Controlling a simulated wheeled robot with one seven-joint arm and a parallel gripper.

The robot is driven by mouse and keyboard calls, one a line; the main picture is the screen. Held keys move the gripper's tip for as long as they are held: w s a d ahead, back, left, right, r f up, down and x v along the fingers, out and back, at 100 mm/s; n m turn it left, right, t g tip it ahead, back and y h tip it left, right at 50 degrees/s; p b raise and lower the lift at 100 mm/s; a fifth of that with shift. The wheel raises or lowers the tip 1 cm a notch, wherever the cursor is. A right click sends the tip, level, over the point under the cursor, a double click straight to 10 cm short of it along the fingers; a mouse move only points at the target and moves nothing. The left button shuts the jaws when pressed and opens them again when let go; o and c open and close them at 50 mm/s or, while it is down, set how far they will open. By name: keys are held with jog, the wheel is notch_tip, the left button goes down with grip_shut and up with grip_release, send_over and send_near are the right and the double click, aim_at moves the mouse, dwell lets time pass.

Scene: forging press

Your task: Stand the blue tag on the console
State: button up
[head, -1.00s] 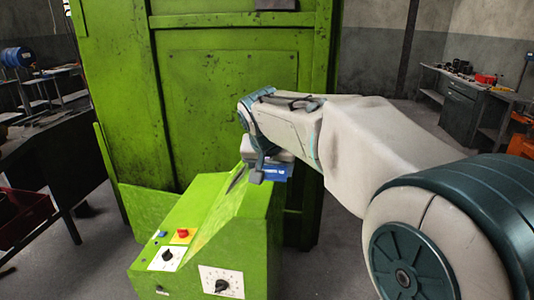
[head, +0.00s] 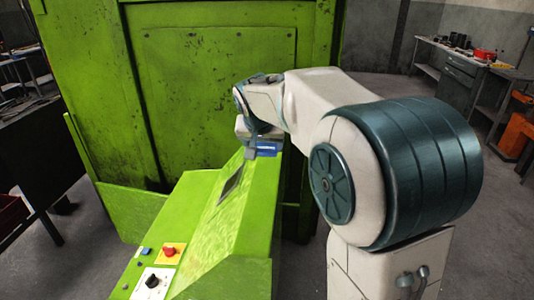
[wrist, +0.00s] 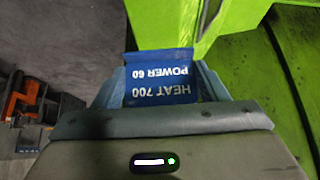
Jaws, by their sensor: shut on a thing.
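The blue tag (wrist: 160,80) shows in the wrist view with white lettering, "HEAT 700" and "POWER 60", upside down in the picture. My gripper (wrist: 160,92) is shut on it, with a finger at each side. In the head view the tag (head: 266,148) is a small blue piece below my gripper (head: 258,150), by the far end of the green console. The console (head: 215,215) has a sloped top with a dark panel. In the wrist view a green edge (wrist: 205,30) lies just beyond the tag. I cannot tell whether the tag touches the console.
A red button (head: 169,251) on a yellow plate and a black knob (head: 152,281) sit on the console's near left. The tall green press (head: 210,90) stands behind. A workbench (head: 460,70) is at the far right.

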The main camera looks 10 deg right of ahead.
jog(key=w+f, duration=0.1)
jog(key=w, duration=0.1)
jog(key=w+d+f+p, duration=0.1)
jog(key=w, duration=0.1)
jog(key=w+d+f, duration=0.1)
jog(key=w, duration=0.1)
jog(key=shift+d+f+p, duration=0.25)
jog(key=shift+f+p, duration=0.6)
jog(key=shift+f, duration=1.6)
jog(key=shift+w+f, duration=0.1)
jog(key=shift+f, duration=0.1)
jog(key=o, duration=0.9)
jog(key=shift+o, duration=0.2)
jog(key=shift+r, duration=0.1)
